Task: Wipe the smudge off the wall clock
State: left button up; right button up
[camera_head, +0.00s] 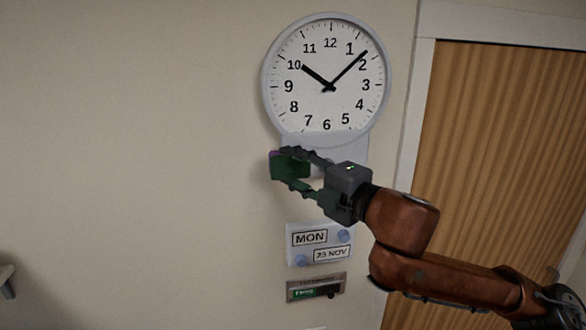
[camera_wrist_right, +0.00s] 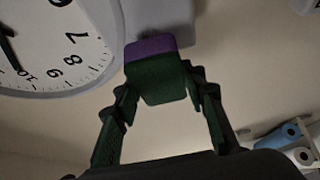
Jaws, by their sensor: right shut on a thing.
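The round wall clock (camera_head: 310,105) hangs on the wall in the head view, with black numbers and hands and a grey rim. Part of its face also shows in the wrist view (camera_wrist_right: 45,60). I cannot make out a smudge on the visible face. My right gripper (camera_head: 291,169) is shut on a green and purple block (camera_wrist_right: 160,80), which looks like a sponge or eraser. It holds the block below the clock, in front of the lower left of the grey panel under it. The block looks apart from the clock face. My left gripper is not in view.
A grey panel (camera_head: 352,149) extends below the clock, partly hidden by my gripper. Lower are a MON / 23 NOV date sign (camera_head: 318,243) and a small display plate (camera_head: 316,287). A wooden door (camera_head: 490,130) with a pale frame stands right.

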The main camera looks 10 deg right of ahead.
jog(key=shift+w+p, duration=0.4)
jog(key=shift+w, duration=0.55)
dwell(0.5)
jog(key=shift+d, duration=0.15)
jog(key=shift+d+p, duration=0.5)
jog(key=shift+d, duration=1.3)
jog(key=shift+a+p, duration=0.1)
jog(key=shift+p, duration=0.25)
jog(key=shift+a, duration=0.95)
jog(key=shift+a+p, duration=0.4)
jog(key=shift+a, duration=0.5)
